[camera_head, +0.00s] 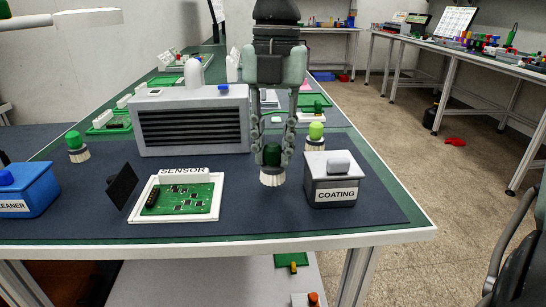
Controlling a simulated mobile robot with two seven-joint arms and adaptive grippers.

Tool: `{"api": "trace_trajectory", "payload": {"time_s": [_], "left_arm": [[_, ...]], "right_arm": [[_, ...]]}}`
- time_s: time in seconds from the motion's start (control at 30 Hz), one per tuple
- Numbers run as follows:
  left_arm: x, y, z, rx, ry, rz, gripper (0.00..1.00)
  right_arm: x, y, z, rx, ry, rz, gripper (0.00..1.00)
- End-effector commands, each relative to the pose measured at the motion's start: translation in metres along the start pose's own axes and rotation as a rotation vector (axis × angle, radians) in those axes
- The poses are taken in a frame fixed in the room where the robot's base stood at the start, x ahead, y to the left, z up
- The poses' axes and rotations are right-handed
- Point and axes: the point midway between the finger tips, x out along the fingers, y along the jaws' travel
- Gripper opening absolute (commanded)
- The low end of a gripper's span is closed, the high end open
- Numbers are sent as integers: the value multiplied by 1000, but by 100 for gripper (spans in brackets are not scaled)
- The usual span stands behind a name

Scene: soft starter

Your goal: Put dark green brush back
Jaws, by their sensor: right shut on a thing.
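The dark green brush (272,155) has a dark green top and pale bristles below. It stands upright on or just above the dark mat, between the sensor board and the coating box; I cannot tell whether the bristles touch the mat. My right gripper (272,157) comes down from above and is shut on its green top, a finger on each side. A lime green brush (316,134) stands behind the coating box. A mid-green brush (75,143) stands at the left of the table. My left gripper is not in view.
The coating box (333,190) is close on the right of the held brush. The sensor board tray (165,206) and a tilted black plate (121,186) lie left. A grey vented unit (195,92) stands behind. A blue cleaner box (42,186) is far left. The front right mat is clear.

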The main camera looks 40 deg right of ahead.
Motion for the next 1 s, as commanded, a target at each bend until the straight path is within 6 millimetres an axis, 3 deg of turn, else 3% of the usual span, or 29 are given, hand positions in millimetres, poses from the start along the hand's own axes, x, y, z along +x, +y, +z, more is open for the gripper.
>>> {"api": "trace_trajectory", "payload": {"time_s": [0.17,0.67,0.7,0.83,1.0], "left_arm": [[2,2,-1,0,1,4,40],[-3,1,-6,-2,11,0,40],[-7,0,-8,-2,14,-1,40],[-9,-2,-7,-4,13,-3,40],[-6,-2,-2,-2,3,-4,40]], "right_arm": [[23,0,1,0,1,1,0],[27,0,2,1,-1,1,0],[26,0,2,1,-1,1,29],[26,0,2,1,0,1,45],[26,0,2,1,0,1,45]]}}
